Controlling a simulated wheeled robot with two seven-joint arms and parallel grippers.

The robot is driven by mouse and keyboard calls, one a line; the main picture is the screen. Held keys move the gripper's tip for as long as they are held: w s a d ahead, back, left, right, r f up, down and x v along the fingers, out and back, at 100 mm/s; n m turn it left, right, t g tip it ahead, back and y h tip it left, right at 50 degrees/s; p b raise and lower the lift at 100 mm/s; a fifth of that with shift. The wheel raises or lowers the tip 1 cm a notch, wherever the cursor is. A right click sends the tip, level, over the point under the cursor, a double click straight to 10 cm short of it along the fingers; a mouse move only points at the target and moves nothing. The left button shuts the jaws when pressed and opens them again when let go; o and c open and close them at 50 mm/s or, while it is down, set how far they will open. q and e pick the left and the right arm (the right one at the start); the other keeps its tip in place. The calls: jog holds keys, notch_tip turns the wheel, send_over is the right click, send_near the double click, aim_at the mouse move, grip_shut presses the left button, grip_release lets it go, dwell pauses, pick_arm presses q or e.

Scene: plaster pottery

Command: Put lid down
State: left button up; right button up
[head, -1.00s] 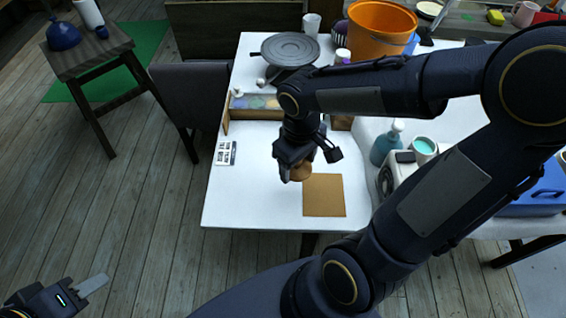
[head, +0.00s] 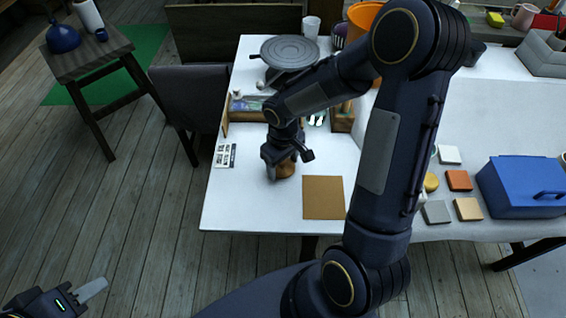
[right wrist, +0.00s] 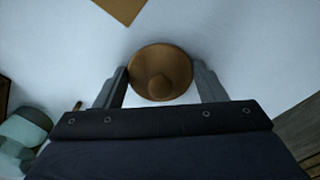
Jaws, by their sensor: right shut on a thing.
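A round brown lid (head: 286,170) with a central knob is just below my right gripper (head: 281,160), over the white table left of the brown square mat (head: 323,198). The right wrist view shows the lid (right wrist: 160,72) between the two fingers of my right gripper (right wrist: 163,77), which is shut on it. I cannot tell whether the lid touches the tabletop. My left gripper (head: 92,290) is at the lower left, away from the table; only one flat finger shows clearly.
A grey turntable (head: 289,51) stands at the back left of the table. A printed card (head: 225,155) lies by the left edge. A blue box (head: 521,187) and several coloured tiles (head: 459,180) are at the right. The front left of the tabletop is clear.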

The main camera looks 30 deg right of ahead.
jog(key=shift+f+b, duration=0.2)
jog(key=shift+b, duration=0.1)
jog(key=o, duration=1)
jog(key=shift+r, duration=0.1)
